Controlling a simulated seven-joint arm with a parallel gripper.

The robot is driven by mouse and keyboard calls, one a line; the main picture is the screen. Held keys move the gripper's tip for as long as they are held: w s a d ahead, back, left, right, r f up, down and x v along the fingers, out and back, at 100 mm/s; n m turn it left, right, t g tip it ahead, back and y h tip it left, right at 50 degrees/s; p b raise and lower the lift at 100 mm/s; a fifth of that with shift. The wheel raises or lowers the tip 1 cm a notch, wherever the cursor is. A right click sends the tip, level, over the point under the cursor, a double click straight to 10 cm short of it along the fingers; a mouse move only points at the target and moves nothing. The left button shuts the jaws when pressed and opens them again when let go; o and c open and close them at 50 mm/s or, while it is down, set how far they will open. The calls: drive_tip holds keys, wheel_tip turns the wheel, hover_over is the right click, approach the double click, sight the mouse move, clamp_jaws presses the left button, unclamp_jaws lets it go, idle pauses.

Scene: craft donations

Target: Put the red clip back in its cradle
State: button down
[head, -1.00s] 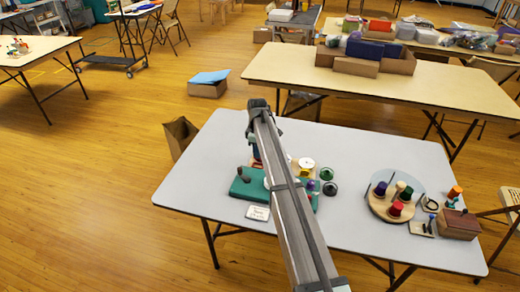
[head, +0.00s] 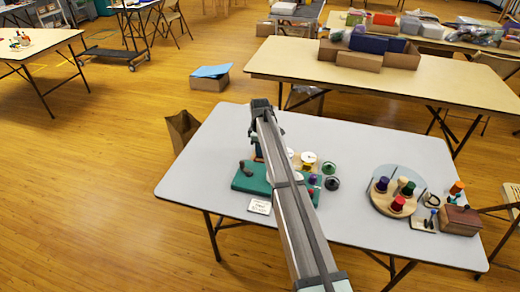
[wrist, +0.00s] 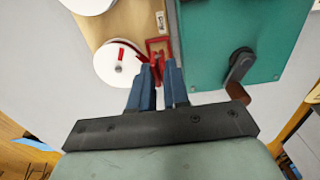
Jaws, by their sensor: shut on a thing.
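In the wrist view my gripper (wrist: 160,73) has its blue fingers close together, shut on the red clip (wrist: 153,72), which shows as a thin red strip at the fingertips. A red frame-like piece (wrist: 158,46) lies just beyond the tips, at the edge of the wooden board (wrist: 130,25) near a small label. It looks like the cradle, but where clip and frame divide is unclear. I cannot tell whether the clip is seated. In the head view my arm hides the clip and most of the gripper.
A white spool (wrist: 118,68) with red marks lies left of the fingers. A teal base (wrist: 205,40) with a dark crank (wrist: 238,72) lies to the right. The round spool tray (head: 377,204) stands farther right on the grey table (head: 335,228).

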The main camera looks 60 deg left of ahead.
drive_tip(key=shift+f, duration=1.05)
idle(0.4)
drive_tip(key=c, duration=1)
unclamp_jaws()
drive_tip(key=shift+c, duration=0.2)
drive_tip(key=shift+a+r, duration=0.1)
drive_tip(key=shift+r, duration=0.05)
drive_tip(key=shift+w+r, duration=0.1)
drive_tip(key=shift+r, duration=3.55)
